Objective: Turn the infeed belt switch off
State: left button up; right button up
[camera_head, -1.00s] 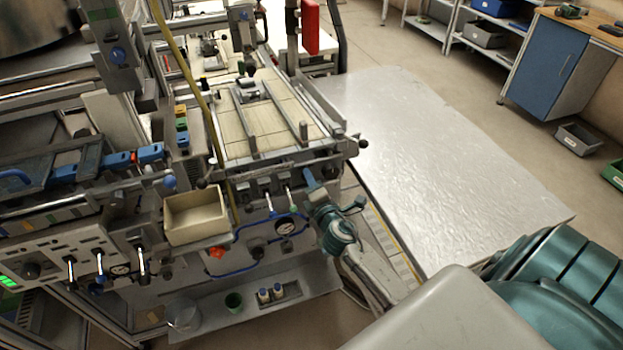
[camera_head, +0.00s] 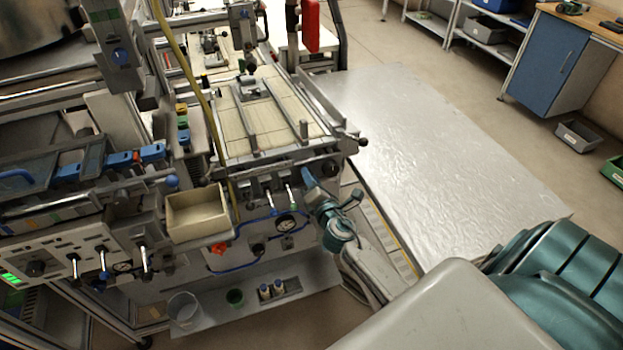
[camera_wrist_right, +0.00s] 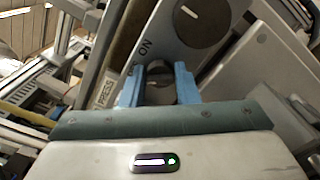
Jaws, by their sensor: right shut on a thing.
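In the head view my right gripper (camera_head: 308,184) is at the front end of the belt machine (camera_head: 236,125), to the right of two white-tipped levers. My left gripper is not in view.
A cream bin (camera_head: 197,213) hangs at the machine's front, left of the levers. A pressure gauge (camera_head: 286,223) and blue hoses are below. A large shiny plate (camera_head: 440,150) lies to the right.

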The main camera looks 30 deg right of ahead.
jog(key=o, duration=1)
jog(key=shift+c, duration=0.2)
jog(key=b+v, duration=0.2)
jog(key=v, duration=0.9)
jog(key=shift+b, duration=0.4)
jog(key=shift+d+f, duration=0.1)
jog(key=shift+d, duration=0.05)
